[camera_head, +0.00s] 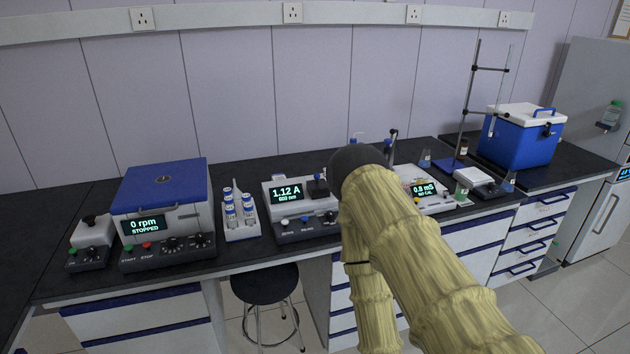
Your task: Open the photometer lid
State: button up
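The photometer (292,228) is a white and grey bench instrument whose screen reads 1.12 A and 600 nm. It stands on the black bench, left of my arm. A small black part with a knob (318,186) sits on its top right and looks like the lid. It appears down, but it is too small to be sure. My arm, in a yellowish sleeve, rises from the lower right and ends in view at a dark rounded part beside the photometer, covering the bench just right of it. My gripper's fingers do not show.
A blue-lidded centrifuge (160,215) and a vial rack (240,215) stand left of the photometer. A meter reading 0.8 mS (425,190) is right of my arm. A blue cool box (520,135) stands farther right. A black stool (265,285) is below the bench front.

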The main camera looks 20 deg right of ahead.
aim_at(318, 183)
jog(key=k, duration=1.1)
jog(key=z, duration=0.6)
jog(key=i, duration=1.35)
jog(key=u, duration=0.25)
